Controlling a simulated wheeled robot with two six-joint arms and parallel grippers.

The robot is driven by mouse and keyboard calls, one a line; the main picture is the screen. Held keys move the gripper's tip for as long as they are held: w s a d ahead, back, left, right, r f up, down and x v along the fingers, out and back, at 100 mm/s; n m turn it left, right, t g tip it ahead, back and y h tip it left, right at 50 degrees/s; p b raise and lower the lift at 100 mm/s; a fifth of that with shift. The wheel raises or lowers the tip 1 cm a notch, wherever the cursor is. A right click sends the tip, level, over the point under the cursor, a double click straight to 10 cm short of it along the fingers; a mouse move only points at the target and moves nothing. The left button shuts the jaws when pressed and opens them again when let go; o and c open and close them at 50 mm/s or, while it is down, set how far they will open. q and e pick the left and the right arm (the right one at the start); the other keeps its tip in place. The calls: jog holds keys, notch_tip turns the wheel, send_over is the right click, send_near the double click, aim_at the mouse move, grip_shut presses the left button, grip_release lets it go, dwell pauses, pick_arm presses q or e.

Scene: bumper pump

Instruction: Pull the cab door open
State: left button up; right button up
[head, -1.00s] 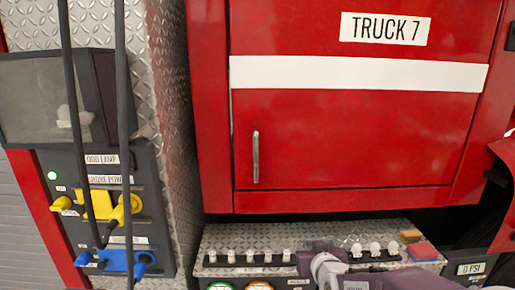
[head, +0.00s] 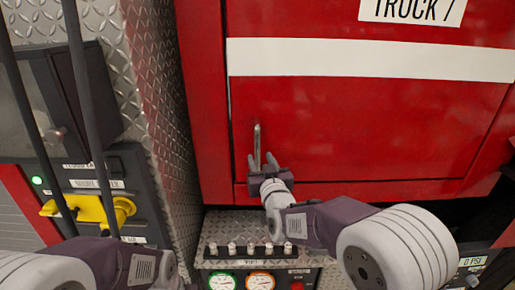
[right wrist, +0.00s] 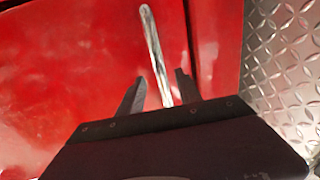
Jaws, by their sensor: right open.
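The red cab door (head: 360,130) is shut in its frame and has a white stripe across it. Its metal handle (head: 257,145) stands upright near the door's left edge. My right gripper (head: 262,162) is open at the lower end of the handle. In the right wrist view, the handle (right wrist: 150,40) runs down between the two open fingers of the gripper (right wrist: 160,76), and I see no clear grip on it. My left arm shows at the lower left of the head view, but its gripper is out of sight.
A diamond-plate ledge (head: 215,228) with a row of switches and gauges lies below the door. A panel with a yellow connector (head: 88,208) and hanging black cables (head: 90,100) stand at the left.

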aim_at(258, 153)
jog(key=w, duration=0.1)
jog(key=w+p, duration=0.1)
jog(key=w, duration=0.1)
jog(key=shift+w+a+r, duration=0.15)
jog(key=shift+w+a, duration=0.15)
jog(key=shift+a, duration=0.05)
jog(key=shift+w+a+p, duration=0.15)
jog(key=shift+w+p, duration=0.15)
jog(key=shift+w, duration=0.25)
jog(key=shift+w, duration=0.1)
grip_shut()
dwell(0.5)
